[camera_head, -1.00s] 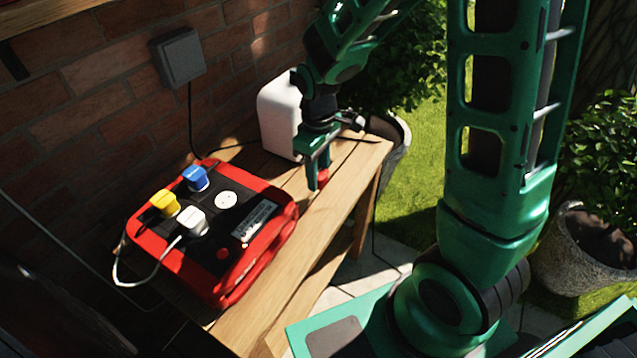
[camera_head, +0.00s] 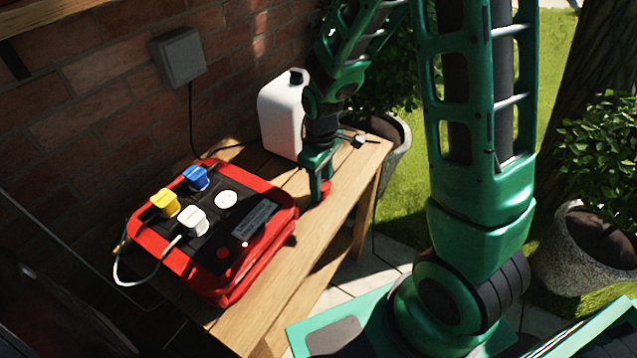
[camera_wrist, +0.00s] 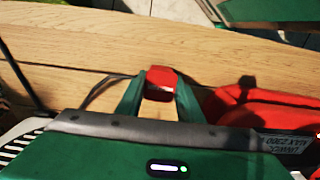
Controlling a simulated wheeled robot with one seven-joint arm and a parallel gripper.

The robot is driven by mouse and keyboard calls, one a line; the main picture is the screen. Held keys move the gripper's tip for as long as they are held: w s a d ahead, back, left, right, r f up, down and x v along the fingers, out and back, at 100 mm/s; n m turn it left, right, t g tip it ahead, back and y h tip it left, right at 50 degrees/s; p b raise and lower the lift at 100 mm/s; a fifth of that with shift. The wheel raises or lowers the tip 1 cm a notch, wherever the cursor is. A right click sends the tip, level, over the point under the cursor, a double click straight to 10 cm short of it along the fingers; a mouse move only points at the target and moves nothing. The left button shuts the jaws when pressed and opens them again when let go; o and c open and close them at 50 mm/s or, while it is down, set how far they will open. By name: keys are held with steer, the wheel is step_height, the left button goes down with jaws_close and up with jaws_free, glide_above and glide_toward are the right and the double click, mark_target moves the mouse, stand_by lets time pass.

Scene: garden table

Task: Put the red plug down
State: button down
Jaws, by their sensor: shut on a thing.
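The red plug (camera_wrist: 160,83) is between my gripper's two green fingers in the wrist view, low over the wooden table (camera_wrist: 60,42). In the head view the red plug (camera_head: 325,188) shows at the lower end of my gripper (camera_head: 318,190), right of the red power box (camera_head: 262,250). My gripper (camera_wrist: 160,92) is shut on the plug. The plug looks close to the tabletop, but I cannot tell whether it touches. The box holds a yellow plug (camera_head: 165,202), a blue plug (camera_head: 196,178) and a white plug (camera_head: 193,220). One round socket (camera_head: 226,199) is empty.
A white canister (camera_head: 280,115) stands behind my gripper near the wall. A dark cable shows beside the plug in the wrist view. Bare tabletop (camera_head: 290,285) runs along the front edge, right of the box. A planter (camera_head: 396,150) stands beyond the table's right end.

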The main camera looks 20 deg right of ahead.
steer(key=shift+f, duration=0.4)
steer(key=c, duration=1.2)
jaws_free()
step_height(320, 180, up, 13)
steer(key=s+d+r+m, duration=0.55)
steer(key=s+d, duration=0.35)
steer(key=d, duration=0.2)
steer(key=s+d+m, duration=0.2)
steer(key=s, duration=0.2)
steer(key=s+d+m, duration=0.2)
steer(key=s+m, duration=0.1)
steer(key=s, duration=0.2)
steer(key=s+d+r+m, duration=0.1)
steer(key=s+d+m, duration=0.1)
steer(key=s, duration=0.3)
steer(key=shift+s+r+m, duration=0.1)
steer(key=shift+s+m, duration=0.15)
steer(key=shift+m, duration=0.3)
